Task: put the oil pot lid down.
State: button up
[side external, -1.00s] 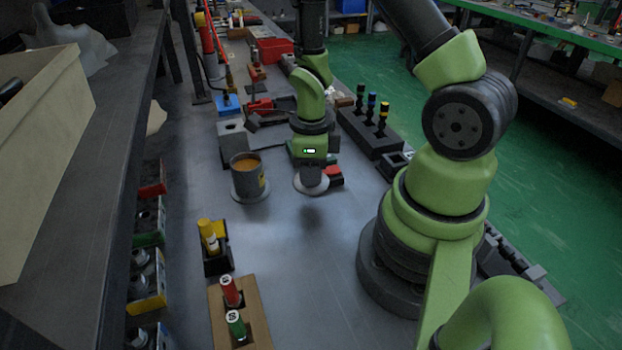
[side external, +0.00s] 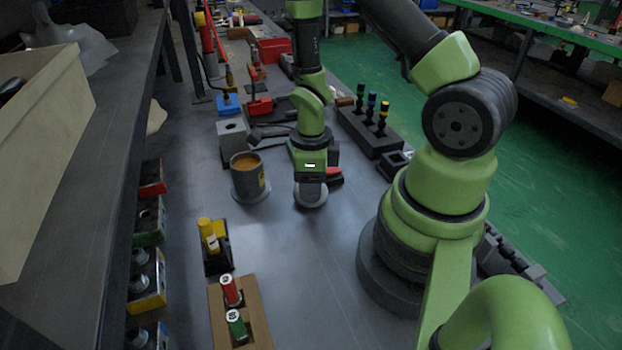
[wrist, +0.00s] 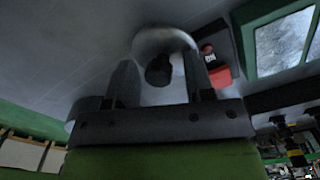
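The oil pot lid (side external: 312,197) is a grey round disc lying on the metal bench, right of the oil pot. My gripper (side external: 311,184) is directly above it, pointing down. In the wrist view, the lid's dark knob (wrist: 158,70) is between my two fingers (wrist: 162,78), with a visible gap on each side, so the fingers look open around it. The lid's pale disc (wrist: 165,38) shows beyond the fingertips. The oil pot (side external: 247,183) is a grey can, uncovered, with orange-brown oil inside, standing on a round base.
A red and black block (side external: 334,175) sits close behind the lid on the right. A black rack with several dark valves (side external: 372,137) stands farther right. A yellow item in a black holder (side external: 212,240) is at front left. The bench in front of the lid is clear.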

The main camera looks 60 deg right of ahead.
jog(key=a+r+n+t, duration=0.35)
jog(key=r+n, duration=0.75)
jog(key=r, duration=1)
jog(key=s+a+r+n+t+y, duration=0.2)
jog(key=s+a+r+n, duration=0.4)
jog(key=n, duration=1)
jog(key=shift+s+r+t, duration=0.3)
jog(key=shift+r+t, duration=0.45)
jog(key=shift+t, duration=0.1)
